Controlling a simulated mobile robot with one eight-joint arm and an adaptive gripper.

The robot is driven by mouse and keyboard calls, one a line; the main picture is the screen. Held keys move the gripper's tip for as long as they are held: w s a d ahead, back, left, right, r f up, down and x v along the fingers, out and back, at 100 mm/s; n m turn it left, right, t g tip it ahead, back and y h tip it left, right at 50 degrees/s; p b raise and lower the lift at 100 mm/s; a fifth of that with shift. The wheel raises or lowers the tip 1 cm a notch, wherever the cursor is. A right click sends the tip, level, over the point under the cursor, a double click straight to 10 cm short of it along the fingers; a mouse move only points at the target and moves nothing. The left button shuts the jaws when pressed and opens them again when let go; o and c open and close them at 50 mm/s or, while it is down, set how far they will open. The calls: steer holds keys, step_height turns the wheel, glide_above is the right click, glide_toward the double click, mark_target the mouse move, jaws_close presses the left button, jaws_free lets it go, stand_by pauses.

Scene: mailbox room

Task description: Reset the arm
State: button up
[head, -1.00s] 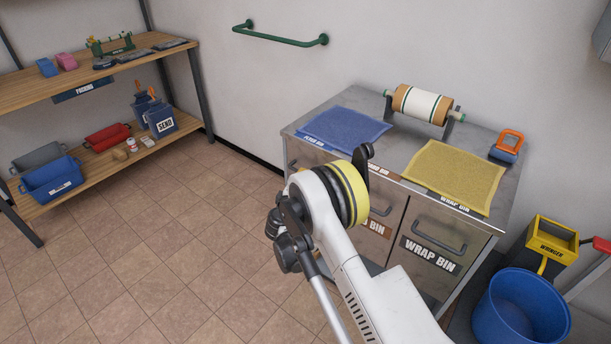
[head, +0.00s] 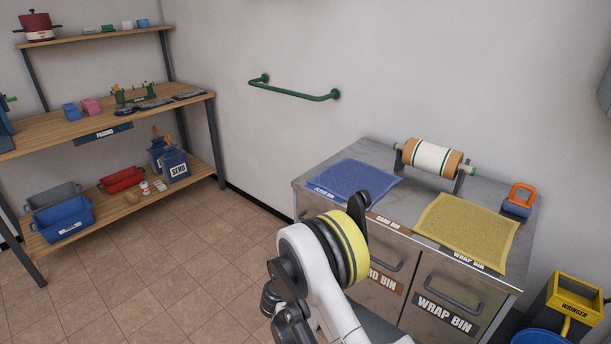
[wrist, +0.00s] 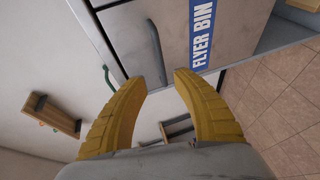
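My gripper (wrist: 160,82) shows in the wrist view as two yellow ridged fingers, spread apart with nothing between them. Beyond the fingertips is a grey cabinet front with a handle and a blue FLYER BIN label (wrist: 203,35), seen turned on its side. In the head view my white arm with its black and yellow joint stands before the cabinet (head: 440,275). It covers part of the left side of the cabinet front. My gripper itself is hidden in the head view.
A blue mat (head: 350,178), a yellow mat (head: 467,230), a paper roll (head: 434,160) and an orange-handled tool (head: 518,200) rest on the cabinet. A yellow wringer (head: 573,308) stands at right. A wooden shelf (head: 160,114) is at left. The tiled floor between is clear.

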steer(key=s+d+r+m+g, duration=0.35)
steer(key=d+r, duration=0.35)
steer(key=r, duration=0.3)
steer(key=s+d+r+m+g, duration=0.25)
steer(key=s+d+r, duration=0.25)
steer(key=d+r, duration=0.4)
steer(key=s+d+r+m+g+y, duration=0.1)
steer(key=s+d+r+m, duration=0.15)
steer(key=s, duration=0.45)
steer(key=s+d+r+m+y, duration=0.1)
steer(key=s+r+m, duration=0.15)
steer(key=s, duration=0.55)
steer(key=s+f+m+y, duration=0.1)
steer(key=s+m+y, duration=0.1)
steer(key=s, duration=1.2)
steer(key=shift+a+m+g+y, duration=0.3)
steer(key=shift+a+g+y, duration=0.1)
steer(key=shift+f, duration=0.1)
